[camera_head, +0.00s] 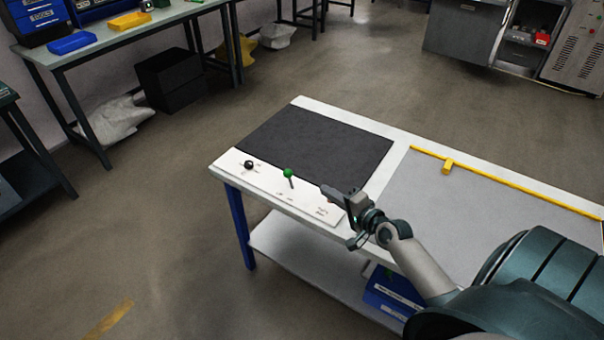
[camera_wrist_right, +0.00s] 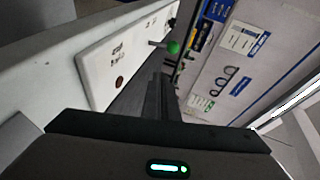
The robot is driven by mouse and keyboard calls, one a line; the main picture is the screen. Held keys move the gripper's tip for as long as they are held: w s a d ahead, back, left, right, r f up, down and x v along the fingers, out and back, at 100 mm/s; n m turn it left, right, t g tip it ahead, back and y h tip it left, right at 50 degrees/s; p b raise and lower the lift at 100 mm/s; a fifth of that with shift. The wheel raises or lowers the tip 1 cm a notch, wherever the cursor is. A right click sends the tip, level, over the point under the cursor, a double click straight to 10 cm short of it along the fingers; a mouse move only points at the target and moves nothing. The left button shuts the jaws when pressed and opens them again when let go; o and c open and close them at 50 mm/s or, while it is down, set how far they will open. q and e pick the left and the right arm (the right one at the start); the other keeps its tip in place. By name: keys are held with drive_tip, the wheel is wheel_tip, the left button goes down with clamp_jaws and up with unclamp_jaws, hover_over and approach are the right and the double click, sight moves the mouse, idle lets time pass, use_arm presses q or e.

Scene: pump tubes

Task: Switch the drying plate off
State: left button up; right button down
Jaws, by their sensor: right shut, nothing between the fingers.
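The drying plate (camera_head: 315,142) is a dark flat rectangle on the left of the white table. Along its front edge runs a white control strip (camera_head: 265,183) with a black-knobbed control (camera_head: 249,165) and a green-knobbed lever (camera_head: 288,174). The green knob also shows in the right wrist view (camera_wrist_right: 172,46), beyond my fingertips. That view shows a dark round spot (camera_wrist_right: 119,82) on the strip. My right gripper (camera_head: 326,191) is shut and empty, right of the green lever and apart from it. Its closed fingers show in the wrist view (camera_wrist_right: 158,82). My left gripper is out of view.
A grey surface (camera_head: 480,205) with a yellow rail (camera_head: 510,184) takes up the table's right part. Blue boxes (camera_head: 392,291) sit on the lower shelf (camera_head: 300,252). A bench (camera_head: 120,38) with bins stands at the back left. The floor left of the table is clear.

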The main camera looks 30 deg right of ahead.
sight(289, 179)
drive_tip(key=shift+w+d+r+m+t+h, duration=0.2)
drive_tip(key=shift+d+r+m, duration=0.15)
drive_tip(key=shift+d, duration=0.25)
drive_tip(key=shift+w+d+r+m+t+h, duration=0.1)
drive_tip(key=shift+w+d+r+m, duration=0.15)
drive_tip(key=shift+d+r, duration=0.25)
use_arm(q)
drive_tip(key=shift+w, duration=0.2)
use_arm(e)
drive_tip(key=shift+f, duration=0.1)
